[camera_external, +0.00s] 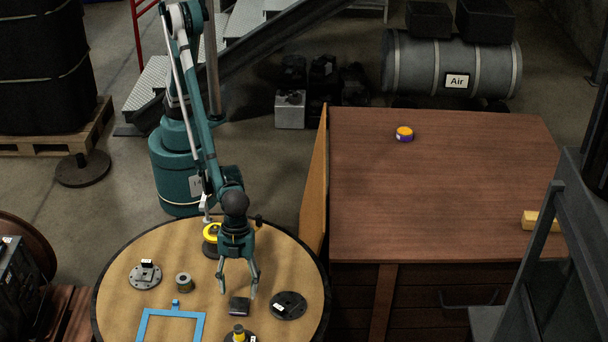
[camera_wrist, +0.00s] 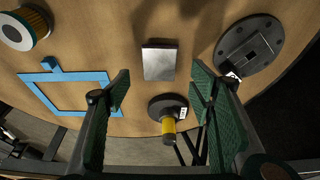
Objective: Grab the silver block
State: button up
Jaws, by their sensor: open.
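The silver block (camera_wrist: 158,64) lies flat on the round wooden table and shows as a grey square in the wrist view. In the external view the same block (camera_external: 239,306) looks dark, near the table's front. My gripper (camera_external: 238,292) is open and points down, with its two fingers spread above and around the block's sides in that view. In the wrist view the green finger pads of my gripper (camera_wrist: 160,80) stand wide apart, with the block between their tips in the picture. Nothing is held. I cannot tell the exact height of the fingertips above the table.
A brown cabinet (camera_external: 440,190) stands to the right.

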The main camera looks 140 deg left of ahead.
aim_at(239, 305)
jog(key=shift+f, duration=0.25)
jog(key=shift+d+f, duration=0.1)
jog(key=shift+f, duration=0.05)
jog(key=shift+b+x, duration=0.9)
jog(key=shift+x, duration=1.6)
jog(key=shift+c, duration=0.5)
jog(key=c, duration=1)
